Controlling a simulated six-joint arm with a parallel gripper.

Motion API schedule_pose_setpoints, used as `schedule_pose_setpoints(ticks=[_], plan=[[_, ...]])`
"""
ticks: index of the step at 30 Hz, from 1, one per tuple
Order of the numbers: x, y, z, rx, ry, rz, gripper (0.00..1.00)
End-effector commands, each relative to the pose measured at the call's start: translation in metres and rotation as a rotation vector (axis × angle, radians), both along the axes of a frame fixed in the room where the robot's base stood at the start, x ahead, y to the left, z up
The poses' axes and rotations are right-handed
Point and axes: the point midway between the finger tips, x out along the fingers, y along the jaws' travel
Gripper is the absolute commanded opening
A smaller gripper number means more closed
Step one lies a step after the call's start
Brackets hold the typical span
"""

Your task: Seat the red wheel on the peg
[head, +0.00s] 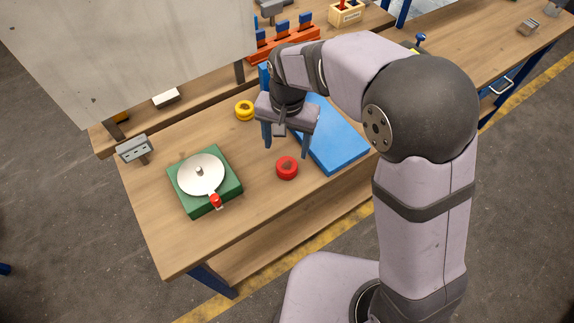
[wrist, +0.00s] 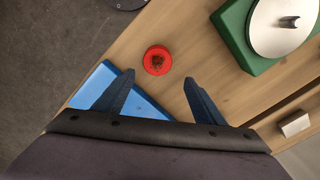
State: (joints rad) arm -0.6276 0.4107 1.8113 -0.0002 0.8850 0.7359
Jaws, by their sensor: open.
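The red wheel (head: 287,168) lies flat on the wooden bench, with a dark centre; it also shows in the wrist view (wrist: 157,60). The peg (head: 199,171) is a short grey stub upright on a white disc (head: 199,183) on a green base (head: 228,193); nothing is on it. The peg also shows in the wrist view (wrist: 289,22), near the top right. My gripper (head: 286,143) points down above the bench near the red wheel. In the wrist view its fingers (wrist: 159,78) are apart and empty, with the wheel just beyond the gap between their tips.
A red lever (head: 215,202) sticks out at the disc's front. A yellow ring (head: 244,110) lies behind my gripper. A blue panel (head: 335,142) lies to the right of the red wheel. A grey box (head: 134,149) stands at the left edge. The bench between wheel and green base is clear.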

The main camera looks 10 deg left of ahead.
Motion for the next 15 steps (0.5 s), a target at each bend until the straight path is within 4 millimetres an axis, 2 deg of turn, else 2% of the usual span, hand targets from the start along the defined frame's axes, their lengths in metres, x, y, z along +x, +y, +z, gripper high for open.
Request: schedule_pose_setpoints(ticks=[3, 6, 15], plan=[[-0.0050, -0.0039, -0.0004, -0.011, 0.022, -0.171, 0.64], [-0.0070, -0.0055, -0.0003, -0.016, 0.030, -0.269, 0.64], [-0.0074, -0.0059, -0.0016, -0.016, 0.032, -0.353, 0.64]])
